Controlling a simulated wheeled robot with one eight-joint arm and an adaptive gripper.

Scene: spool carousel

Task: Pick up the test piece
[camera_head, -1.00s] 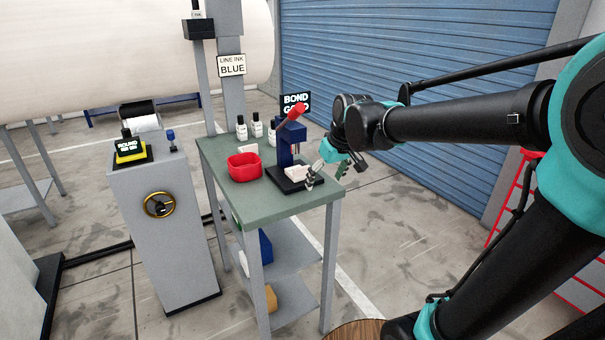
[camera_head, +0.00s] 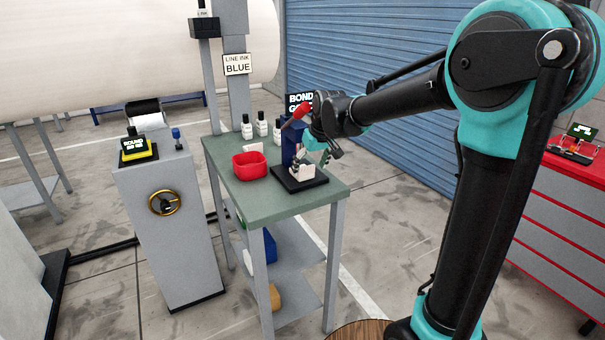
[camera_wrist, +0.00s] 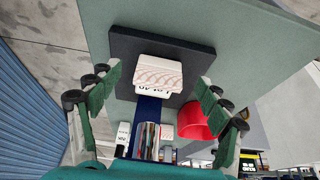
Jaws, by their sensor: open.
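The test piece looks like a small white block (camera_head: 302,173) on the black base of the blue press on the green table. In the wrist view, the white block (camera_wrist: 158,73) shows a wavy-patterned face and a printed label. My gripper (camera_head: 313,158) is at the press, close to the block and partly in front of it. In the wrist view, its green-padded fingers are spread wide, one on each side of the block, with gaps between. My gripper (camera_wrist: 157,84) is open and empty. I cannot tell how far above the block it is.
A red bin (camera_head: 250,166) stands left of the press base (camera_head: 290,187). The press has a red-knobbed lever (camera_head: 300,111), and several white bottles (camera_head: 262,126) stand behind. A red cabinet (camera_head: 545,215) is at right.

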